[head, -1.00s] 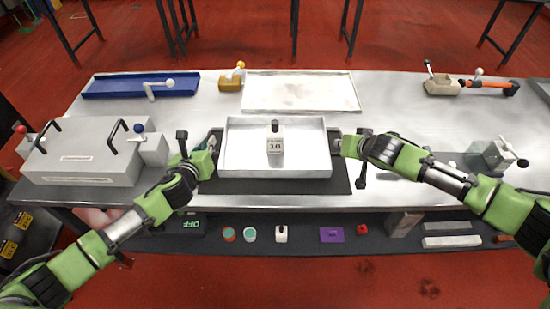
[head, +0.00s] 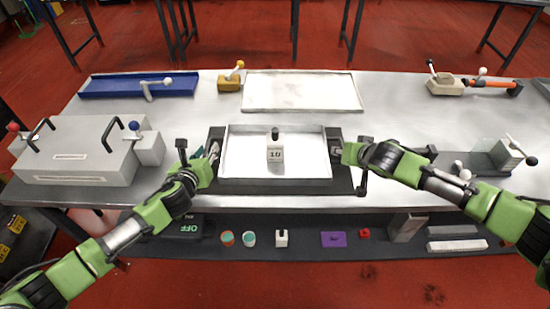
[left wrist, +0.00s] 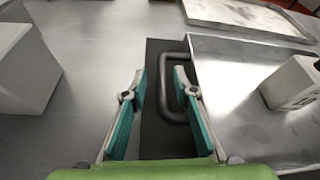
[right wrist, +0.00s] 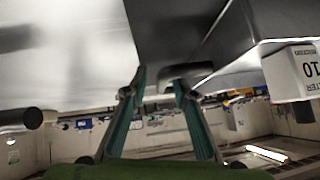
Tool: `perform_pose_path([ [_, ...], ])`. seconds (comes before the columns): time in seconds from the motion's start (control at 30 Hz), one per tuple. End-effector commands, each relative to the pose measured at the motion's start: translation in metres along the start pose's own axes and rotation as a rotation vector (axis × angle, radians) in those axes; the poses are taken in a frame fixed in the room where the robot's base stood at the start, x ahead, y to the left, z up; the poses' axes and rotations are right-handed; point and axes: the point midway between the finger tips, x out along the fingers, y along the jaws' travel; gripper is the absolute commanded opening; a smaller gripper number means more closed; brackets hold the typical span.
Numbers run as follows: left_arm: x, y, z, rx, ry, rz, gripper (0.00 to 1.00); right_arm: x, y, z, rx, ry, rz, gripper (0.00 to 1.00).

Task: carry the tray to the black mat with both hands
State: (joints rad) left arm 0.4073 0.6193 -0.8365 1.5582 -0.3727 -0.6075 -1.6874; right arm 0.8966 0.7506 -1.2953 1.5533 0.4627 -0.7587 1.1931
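The metal tray (head: 245,160) lies on the black mat (head: 344,180), with mat showing on both sides and in front. A white block marked 10 with a dark knob (head: 275,154) stands upright in the tray. My left gripper (head: 214,150) is at the tray's left side. In the left wrist view its fingers (left wrist: 160,75) are apart, with the dark tray handle (left wrist: 168,105) by the right finger, not clamped. My right gripper (head: 338,150) is at the right side. In the right wrist view its fingers (right wrist: 158,85) are apart near the other handle (right wrist: 190,72).
A grey box with black handles (head: 75,155) stands to the left. A blue tray (head: 110,88), a yellow-brown fixture (head: 229,84) and a pale flat panel (head: 303,92) lie behind. A clear-sided fixture (head: 492,158) is at right. The metal tabletop between is mostly bare.

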Motion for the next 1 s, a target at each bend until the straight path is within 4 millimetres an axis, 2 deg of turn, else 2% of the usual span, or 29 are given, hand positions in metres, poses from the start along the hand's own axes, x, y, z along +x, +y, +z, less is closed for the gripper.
perform_pose_path([
  [0.27,-0.001,-0.002,0.000,-0.001,0.001,-0.004,0.26,0.000,-0.002,0.001,-0.001,-0.001,-0.004,0.25],
  [0.43,-0.013,-0.002,-0.001,0.001,0.001,-0.005,0.26,0.000,-0.002,0.001,-0.001,-0.001,-0.005,0.25],
  [0.8,-0.082,-0.001,-0.001,0.001,0.002,-0.005,0.26,0.000,-0.003,0.001,-0.001,-0.001,-0.006,0.25],
  [1.0,-0.111,-0.001,-0.001,0.000,0.001,-0.003,0.26,0.000,-0.003,0.001,-0.001,-0.001,-0.006,0.25],
])
